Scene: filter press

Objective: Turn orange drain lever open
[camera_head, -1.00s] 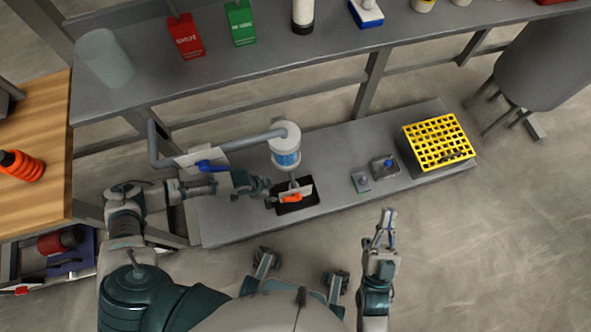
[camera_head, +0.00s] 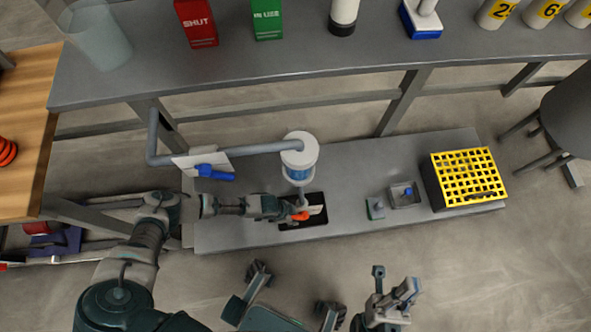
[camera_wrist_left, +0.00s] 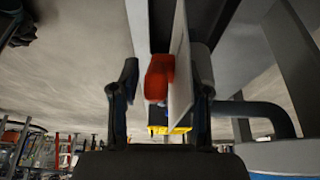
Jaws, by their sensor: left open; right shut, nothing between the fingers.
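The orange drain lever (camera_head: 301,216) sits below the white filter housing with its blue band (camera_head: 299,172), beside a small white plate (camera_head: 316,210). My left gripper (camera_head: 286,211) reaches it from the left and partly covers it. In the left wrist view the orange lever (camera_wrist_left: 158,78) stands between the spread fingers of my left gripper (camera_wrist_left: 162,95), nearer the left finger, with the white plate (camera_wrist_left: 181,65) to its right. The fingers are open, with a visible gap to the lever on the left. My right gripper (camera_head: 399,292) is shut and empty, low in front of the bench.
A blue lever (camera_head: 214,172) on a white plate sits on the grey pipe (camera_head: 225,150) above my left forearm. A black tray (camera_head: 290,226) lies under the drain. A yellow grid crate (camera_head: 468,180) and small items stand right on the low platform (camera_head: 352,200).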

